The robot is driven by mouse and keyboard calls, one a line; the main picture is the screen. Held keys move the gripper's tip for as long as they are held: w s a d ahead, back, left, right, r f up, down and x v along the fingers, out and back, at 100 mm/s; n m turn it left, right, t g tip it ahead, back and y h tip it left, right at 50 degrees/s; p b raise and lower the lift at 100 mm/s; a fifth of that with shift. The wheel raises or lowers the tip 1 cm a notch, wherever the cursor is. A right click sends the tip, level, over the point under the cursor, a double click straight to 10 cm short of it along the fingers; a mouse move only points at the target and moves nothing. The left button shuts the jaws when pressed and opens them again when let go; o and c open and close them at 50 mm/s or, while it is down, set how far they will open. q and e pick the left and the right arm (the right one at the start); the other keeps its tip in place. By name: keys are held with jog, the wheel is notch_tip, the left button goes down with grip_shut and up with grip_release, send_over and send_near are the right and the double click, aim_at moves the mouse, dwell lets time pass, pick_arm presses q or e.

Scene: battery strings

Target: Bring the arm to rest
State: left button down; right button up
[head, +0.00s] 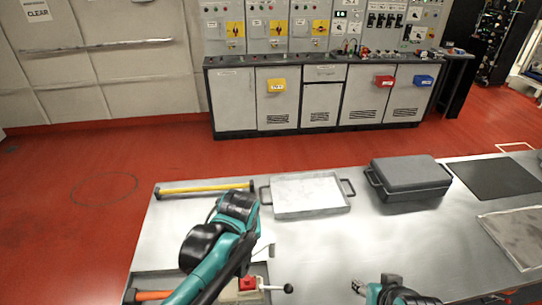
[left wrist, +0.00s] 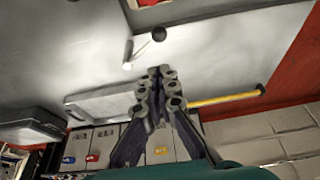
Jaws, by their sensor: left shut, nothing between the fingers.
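My left arm (head: 205,275) reaches in from the bottom left of the head view, bent above the left part of the metal table (head: 315,260). Its left gripper (left wrist: 160,76) shows in the left wrist view with its fingers together and nothing between them. I cannot make out its fingertips in the head view. Part of my right gripper (head: 375,287) shows at the bottom edge of the head view; its finger opening is unclear.
On the table are a yellow-handled bar (head: 205,187), a shallow tray (head: 310,208), a dark case (head: 408,178), a black mat (head: 490,178) and a grey plate (head: 518,235). A ball-ended lever (head: 275,288) and red block (head: 247,283) are near my left arm. Cabinets (head: 320,95) stand behind.

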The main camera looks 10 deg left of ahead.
pick_arm(q)
jog(key=shift+s, duration=0.1)
jog(key=s+a+m+t+h, duration=0.1)
jog(key=s+a+m+t, duration=0.2)
jog(key=s, duration=0.5)
jog(key=shift+s+b, duration=0.35)
jog(key=shift+b, duration=0.1)
dwell(0.4)
